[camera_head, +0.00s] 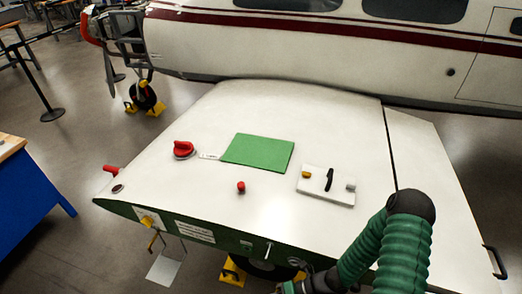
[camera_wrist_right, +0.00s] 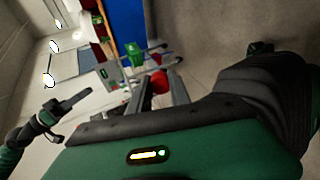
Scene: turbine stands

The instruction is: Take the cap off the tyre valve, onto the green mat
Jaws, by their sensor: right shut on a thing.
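The green mat (camera_head: 258,152) lies flat on the white wing; nothing lies on it. A dark tyre (camera_head: 262,269) shows partly below the wing's near edge; its valve is not visible. My right arm comes in at the lower right of the head view and reaches down by the near edge; its fingertips are hidden there. In the right wrist view my right gripper (camera_wrist_right: 164,92) is shut on a small round red thing (camera_wrist_right: 160,82) between its fingers. I cannot tell if it is the valve cap. My left gripper (camera_wrist_right: 68,106) shows at the left; its opening is unclear.
A red knob (camera_head: 183,149) stands left of the mat and a small red piece (camera_head: 241,187) in front of it. A white tray (camera_head: 325,197) with yellow, black and grey items lies to the right. A blue cabinet (camera_head: 30,195) stands at far left. Yellow chocks (camera_head: 232,272) are below the wing.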

